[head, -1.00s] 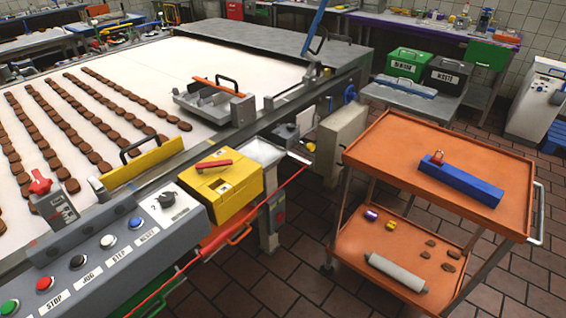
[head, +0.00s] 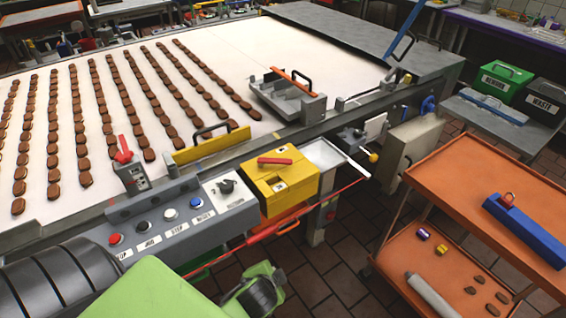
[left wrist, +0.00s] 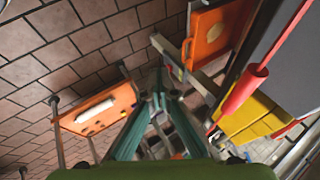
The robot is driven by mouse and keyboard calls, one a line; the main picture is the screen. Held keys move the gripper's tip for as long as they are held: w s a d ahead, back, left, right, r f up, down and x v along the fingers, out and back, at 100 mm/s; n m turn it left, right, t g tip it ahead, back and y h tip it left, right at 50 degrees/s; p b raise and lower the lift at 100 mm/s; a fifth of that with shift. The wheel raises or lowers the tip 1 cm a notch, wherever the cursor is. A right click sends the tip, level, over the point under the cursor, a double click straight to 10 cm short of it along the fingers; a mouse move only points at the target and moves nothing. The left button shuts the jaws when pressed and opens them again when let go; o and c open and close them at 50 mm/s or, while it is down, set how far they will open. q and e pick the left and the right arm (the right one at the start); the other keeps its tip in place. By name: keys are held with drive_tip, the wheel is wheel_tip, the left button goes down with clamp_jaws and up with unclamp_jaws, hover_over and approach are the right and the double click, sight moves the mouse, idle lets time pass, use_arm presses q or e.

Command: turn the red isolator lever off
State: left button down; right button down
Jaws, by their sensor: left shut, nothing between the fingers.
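A red lever (head: 275,161) lies flat across the top of a yellow box (head: 290,190) at the front edge of the machine. Small marks on the box are too small to read. A second, upright red handle (head: 123,150) stands on a grey block further left. My green left arm enters the head view at the bottom, below the box; its fingers do not show there. In the left wrist view my left gripper (left wrist: 158,82) is shut and empty, above the floor. The yellow box (left wrist: 250,118) is to its right, apart from it. My right gripper is not in view.
A grey control panel (head: 140,232) with coloured buttons and a black knob adjoins the yellow box. A red rail (head: 305,208) runs along the machine's front. An orange trolley (head: 470,185) stands at the right. Tiled floor (head: 320,275) lies between.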

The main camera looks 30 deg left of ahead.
use_arm(q)
drive_tip(key=w+a+r+m+t+y, duration=0.25)
drive_tip(key=w+r, duration=0.25)
drive_tip(key=r, duration=0.7)
drive_tip(key=m+t+y+p, duration=0.1)
drive_tip(key=m+t+y, duration=0.1)
drive_tip(key=m+t, duration=0.2)
approach(284, 164)
drive_tip(key=shift+n+h, duration=0.25)
drive_tip(key=p+x, duration=0.2)
drive_tip(key=x, duration=0.1)
drive_tip(key=p+x, duration=0.1)
drive_tip(key=x, duration=0.2)
drive_tip(key=shift+w+a+p, duration=0.2)
drive_tip(key=shift+a+p, duration=0.15)
drive_tip(key=shift+a, duration=0.05)
drive_tip(key=shift+g, duration=0.25)
drive_tip(key=shift+f, duration=0.1)
drive_tip(key=shift+w+n+b, duration=0.25)
drive_tip(key=shift+n+b, duration=0.15)
drive_tip(key=shift+b, duration=0.05)
